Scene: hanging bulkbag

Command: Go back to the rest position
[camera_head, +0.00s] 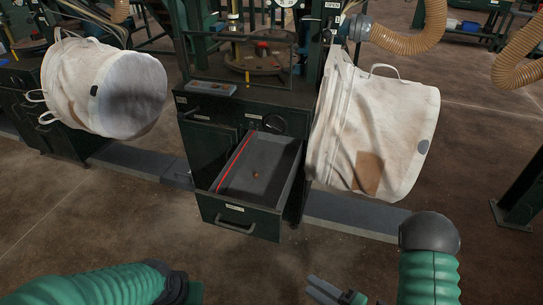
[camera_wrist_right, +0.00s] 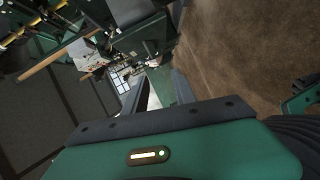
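My right gripper (camera_head: 324,289) is low in the head view, in front of the right bag and above the floor. In the right wrist view its two fingers (camera_wrist_right: 156,92) stand apart with nothing between them. My left arm comes in at the bottom left of the head view. It ends in a dark joint at the lower edge, and its gripper fingers are not seen. Neither arm touches the bags or the drawer in these views.
A white bulk bag (camera_head: 75,85) hangs at the left and another white bag (camera_head: 372,125) at the right. Between them a dark cabinet (camera_head: 206,148) has an open drawer (camera_head: 238,219) with a red line inside. Brown floor (camera_head: 60,232) lies clear in front.

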